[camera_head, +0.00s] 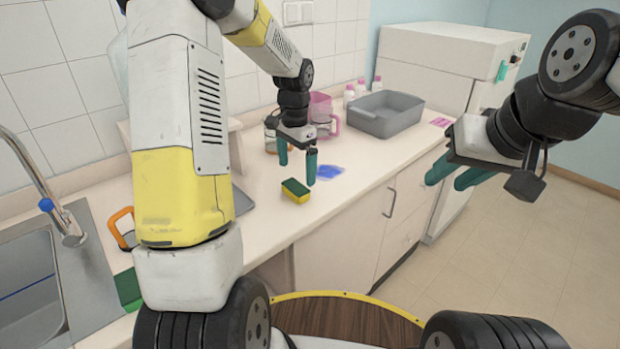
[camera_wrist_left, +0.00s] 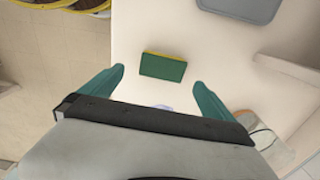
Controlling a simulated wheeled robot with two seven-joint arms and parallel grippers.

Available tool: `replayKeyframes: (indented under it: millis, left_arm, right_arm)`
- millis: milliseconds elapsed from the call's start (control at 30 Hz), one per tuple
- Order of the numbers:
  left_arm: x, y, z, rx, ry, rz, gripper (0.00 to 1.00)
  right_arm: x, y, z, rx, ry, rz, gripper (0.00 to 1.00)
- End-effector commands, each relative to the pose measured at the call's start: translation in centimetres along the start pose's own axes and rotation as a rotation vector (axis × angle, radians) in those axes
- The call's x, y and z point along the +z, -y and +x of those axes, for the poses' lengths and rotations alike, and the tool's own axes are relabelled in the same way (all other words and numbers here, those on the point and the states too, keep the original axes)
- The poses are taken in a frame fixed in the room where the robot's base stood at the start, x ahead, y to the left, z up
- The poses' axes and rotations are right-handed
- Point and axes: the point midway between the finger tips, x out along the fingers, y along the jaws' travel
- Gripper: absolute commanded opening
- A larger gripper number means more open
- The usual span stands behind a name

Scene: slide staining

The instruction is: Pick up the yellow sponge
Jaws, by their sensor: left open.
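The yellow sponge (camera_head: 295,191), with a green scouring layer, lies on the counter near its front edge. In the left wrist view the sponge (camera_wrist_left: 163,67) shows mostly its green face, with yellow along its edge. My left gripper (camera_head: 297,167) is open and empty, pointing down above the counter close to the sponge. In the left wrist view its fingers (camera_wrist_left: 160,78) are spread to either side of the sponge, apart from it. My right gripper (camera_head: 449,181) hangs in the air to the right, past the counter's front edge, its two fingers apart and empty.
A blue stain (camera_head: 330,172) is on the counter right of the sponge. A grey tub (camera_head: 385,115), a pink jug (camera_head: 321,108) and several bottles stand behind. A sink (camera_head: 28,285) and an orange-handled item (camera_head: 122,229) are at left. Counter around the sponge is mostly clear.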

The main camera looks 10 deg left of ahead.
Motion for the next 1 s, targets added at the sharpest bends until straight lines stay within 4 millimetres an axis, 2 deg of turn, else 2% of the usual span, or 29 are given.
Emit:
replayKeyframes:
  millis: [500, 800, 867, 1000]
  left_arm:
    - [0.2, 0.4, 6.7, 0.002, 0.002, -0.001, 1.0]
    - [0.1, 0.5, 7.2, 0.0, 0.0, -0.002, 1.0]
    - [0.1, 0.5, 7.1, 0.0, 0.0, -0.002, 0.9]
    - [0.1, 0.5, 7.1, 0.0, 0.0, -0.002, 0.63]
  right_arm:
    - [0.0, 0.0, 0.0, 0.0, 0.0, 0.0, 0.36]
    - [0.0, 0.0, 0.0, 0.0, 0.0, 0.0, 0.36]
    - [0.0, 0.0, 0.0, 0.0, 0.0, 0.0, 0.36]
    - [0.0, 0.0, 0.0, 0.0, 0.0, 0.0, 0.36]
